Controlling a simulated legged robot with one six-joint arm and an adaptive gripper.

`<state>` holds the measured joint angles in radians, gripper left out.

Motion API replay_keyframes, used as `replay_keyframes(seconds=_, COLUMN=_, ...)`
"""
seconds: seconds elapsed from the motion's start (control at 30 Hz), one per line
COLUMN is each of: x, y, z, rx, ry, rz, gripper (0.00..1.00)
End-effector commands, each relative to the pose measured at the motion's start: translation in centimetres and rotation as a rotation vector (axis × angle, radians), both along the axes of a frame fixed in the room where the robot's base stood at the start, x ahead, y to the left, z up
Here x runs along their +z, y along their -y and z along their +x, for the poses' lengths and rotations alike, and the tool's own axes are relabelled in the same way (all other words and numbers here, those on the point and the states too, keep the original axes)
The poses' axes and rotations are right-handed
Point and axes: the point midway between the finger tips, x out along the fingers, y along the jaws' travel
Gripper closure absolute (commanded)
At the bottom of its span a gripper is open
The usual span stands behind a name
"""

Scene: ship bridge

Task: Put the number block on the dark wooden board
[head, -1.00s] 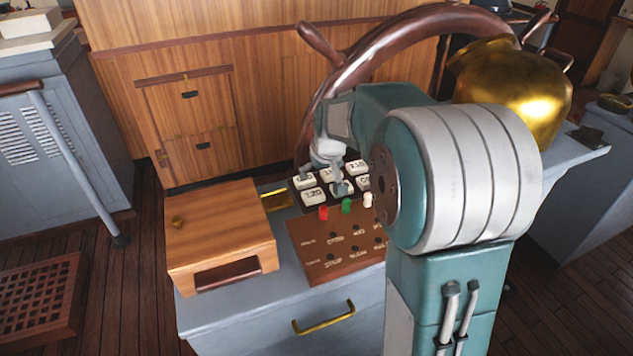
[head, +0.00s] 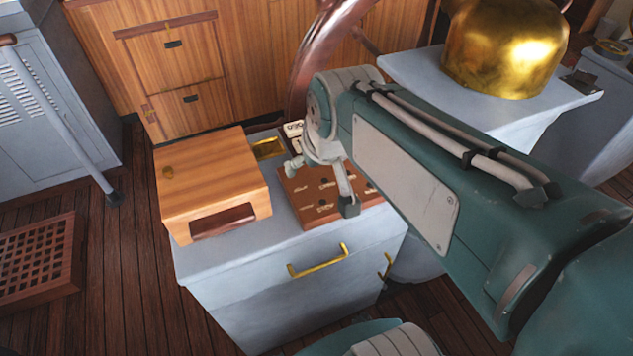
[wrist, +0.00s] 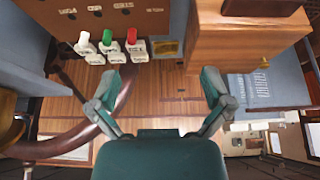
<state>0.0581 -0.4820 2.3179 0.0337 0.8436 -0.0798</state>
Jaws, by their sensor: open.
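In the head view a white block (head: 294,128) shows behind my wrist; the others are mostly hidden. The brown board (head: 307,203) lies on the grey cabinet and bears small lettering and dark holes. I cannot tell which block the task names. My gripper (head: 322,188) is open and empty above the board, with its fingers spread. The wrist view (wrist: 162,85) also shows nothing between the fingers.
A light wooden box (head: 210,180) stands left of the board on the grey cabinet (head: 270,285). A ship's wheel (head: 315,50) and a brass pot (head: 505,45) are behind.

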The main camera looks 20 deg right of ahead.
Motion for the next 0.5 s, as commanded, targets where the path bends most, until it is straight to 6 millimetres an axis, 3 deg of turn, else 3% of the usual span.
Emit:
replay_keyframes(seconds=0.03, x=0.0, y=-0.4, z=-1.5, rx=0.003, ry=0.01, rz=0.0, gripper=0.0)
replay_keyframes(seconds=0.2, x=-0.7, y=-1.1, z=-5.5, rx=0.0, ry=0.024, rz=0.002, gripper=0.0)
replay_keyframes(seconds=0.33, x=-1.3, y=-1.2, z=-7.2, rx=-0.003, ry=0.028, rz=0.001, gripper=0.0)
replay_keyframes(seconds=0.5, x=-1.5, y=-1.3, z=-7.7, rx=-0.005, ry=0.028, rz=0.003, gripper=0.0)
